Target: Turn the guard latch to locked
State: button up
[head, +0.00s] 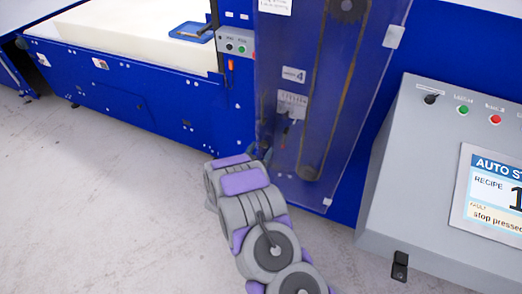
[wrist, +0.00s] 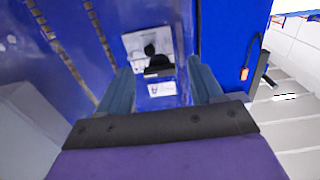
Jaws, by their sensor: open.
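The guard latch (wrist: 152,50) shows in the wrist view as a black knob on a pale plate, with a small label below it. My gripper (wrist: 160,68) is open, its two blue-grey fingers on either side of the latch in the picture. I cannot tell whether they touch it. In the head view my gripper (head: 262,154) is at the lower left edge of the clear guard panel (head: 350,115). My wrist hides most of the gripper there, and the latch cannot be made out.
A grey control console (head: 400,200) with buttons and a screen stands at the right; the screen reads "stop pressed". A blue machine bed (head: 120,95) carrying a pale foam block (head: 130,30) is at the left. An orange handle (wrist: 245,73) hangs nearby. The floor at left is clear.

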jog(key=shift+w+d, duration=0.2)
jog(key=shift+w, duration=0.35)
jog(key=c, duration=1.1)
jog(key=shift+o, duration=0.2)
